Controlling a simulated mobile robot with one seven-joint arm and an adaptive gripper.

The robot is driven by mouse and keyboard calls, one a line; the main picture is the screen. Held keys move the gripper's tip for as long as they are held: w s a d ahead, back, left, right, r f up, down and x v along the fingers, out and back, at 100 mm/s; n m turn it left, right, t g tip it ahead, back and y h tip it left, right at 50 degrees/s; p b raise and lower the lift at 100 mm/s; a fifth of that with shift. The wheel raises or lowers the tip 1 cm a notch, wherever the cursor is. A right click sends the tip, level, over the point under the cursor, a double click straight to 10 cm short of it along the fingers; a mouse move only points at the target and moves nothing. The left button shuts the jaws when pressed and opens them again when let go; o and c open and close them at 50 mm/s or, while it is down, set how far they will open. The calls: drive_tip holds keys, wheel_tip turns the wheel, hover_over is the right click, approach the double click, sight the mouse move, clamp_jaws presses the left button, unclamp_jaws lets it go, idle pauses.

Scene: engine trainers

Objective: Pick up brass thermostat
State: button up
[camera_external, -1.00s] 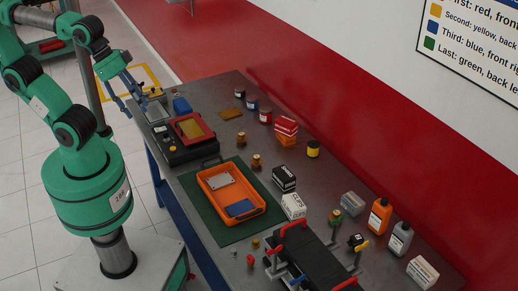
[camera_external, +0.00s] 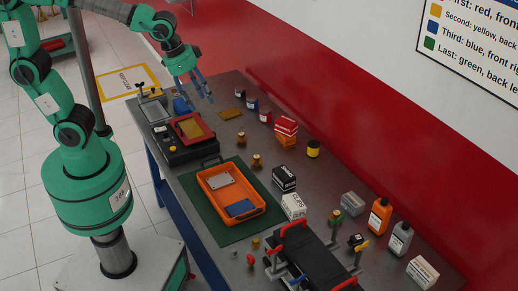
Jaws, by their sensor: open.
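Two small brass-coloured round pieces stand on the grey bench in the external view: one (camera_external: 241,138) right of the red-framed tray, the other (camera_external: 256,161) near the back edge of the green mat. A smaller yellowish piece (camera_external: 255,243) stands near the front edge. I cannot tell which is the brass thermostat. My gripper (camera_external: 202,102) is open and empty, fingers pointing down above the far left part of the bench, beyond the brass pieces and apart from them.
An orange tray (camera_external: 204,203) with a grey plate and a blue block lies on the green mat (camera_external: 226,236). A red-framed tray (camera_external: 178,123) sits on a black case. Jars, boxes and bottles stand along the wall side. A black padded stand (camera_external: 316,261) is at the near end.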

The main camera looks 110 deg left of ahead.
drive_tip(key=w+a+f+n+g, duration=0.15)
drive_tip(key=w+a+f, duration=0.3)
drive_tip(key=a, duration=0.45)
drive_tip(key=n+g, duration=0.2)
drive_tip(key=n, duration=0.3)
hover_over(241, 134)
drive_tip(key=d, duration=0.2)
wheel_tip(241, 134, down, 24)
drive_tip(key=shift+s+a+f, duration=0.15)
drive_tip(key=shift+s+a, duration=0.1)
drive_tip(key=shift+s, duration=0.05)
drive_tip(key=shift+t, duration=0.25)
drive_tip(key=shift+w+a+f+b, duration=0.1)
drive_tip(key=shift+a+f+b, duration=0.05)
drive_tip(key=shift+f, duration=1.25)
drive_tip(key=shift+w+a+f+b, duration=0.1)
drive_tip(key=shift+f, duration=1.35)
drive_tip(key=shift+w+a+f+b, duration=0.1)
drive_tip(key=shift+a+f+b, duration=0.05)
drive_tip(key=shift+f, duration=1.25)
drive_tip(key=shift+a+f+b, duration=0.2)
drive_tip(key=shift+f+b, duration=0.1)
drive_tip(key=shift+f, duration=1)
drive_tip(key=shift+a+f+b, duration=0.2)
drive_tip(key=shift+f+b, duration=0.05)
drive_tip(key=shift+f, duration=1.05)
